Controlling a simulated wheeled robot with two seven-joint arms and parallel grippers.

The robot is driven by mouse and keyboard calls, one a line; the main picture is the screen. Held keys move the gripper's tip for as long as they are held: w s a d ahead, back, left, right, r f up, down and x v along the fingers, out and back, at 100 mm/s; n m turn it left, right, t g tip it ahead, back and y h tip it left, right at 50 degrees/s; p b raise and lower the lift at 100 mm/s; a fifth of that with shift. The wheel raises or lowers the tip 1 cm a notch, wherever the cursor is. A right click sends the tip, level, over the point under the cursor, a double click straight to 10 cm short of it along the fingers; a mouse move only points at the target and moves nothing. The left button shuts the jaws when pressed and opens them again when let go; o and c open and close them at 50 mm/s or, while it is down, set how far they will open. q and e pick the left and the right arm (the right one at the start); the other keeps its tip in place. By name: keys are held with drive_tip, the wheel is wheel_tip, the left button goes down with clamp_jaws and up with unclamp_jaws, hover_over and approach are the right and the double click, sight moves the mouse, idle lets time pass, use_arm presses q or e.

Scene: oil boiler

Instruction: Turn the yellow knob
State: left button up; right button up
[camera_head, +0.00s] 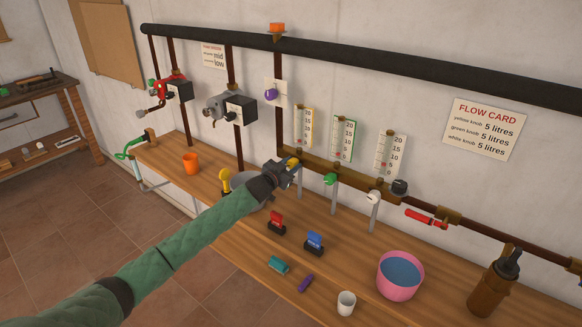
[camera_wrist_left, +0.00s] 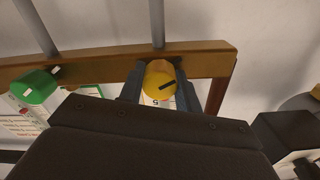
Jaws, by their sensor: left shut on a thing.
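The yellow knob (camera_head: 293,163) sits on the brass manifold bar (camera_head: 325,177) under the leftmost gauge. My right gripper is in neither view.
The green knob (camera_head: 330,179) and white knob (camera_head: 374,197) are along the bar to the right. A flow card (camera_head: 484,128) hangs on the wall.

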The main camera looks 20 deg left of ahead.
use_arm(q)
drive_tip(key=shift+m, duration=0.4)
drive_tip(key=shift+m+b, duration=0.3)
drive_tip(key=shift+m, duration=0.1)
drive_tip(key=m+b, duration=0.1)
drive_tip(key=m, duration=0.2)
drive_tip(key=shift+m, duration=0.3)
drive_tip(key=shift+m+b, duration=0.35)
drive_tip(key=shift+m, duration=1.35)
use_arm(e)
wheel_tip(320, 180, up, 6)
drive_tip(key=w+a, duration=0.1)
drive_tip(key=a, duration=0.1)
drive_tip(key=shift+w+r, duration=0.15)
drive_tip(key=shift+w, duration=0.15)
use_arm(q)
drive_tip(key=o, duration=1)
drive_tip(key=shift+c, duration=0.2)
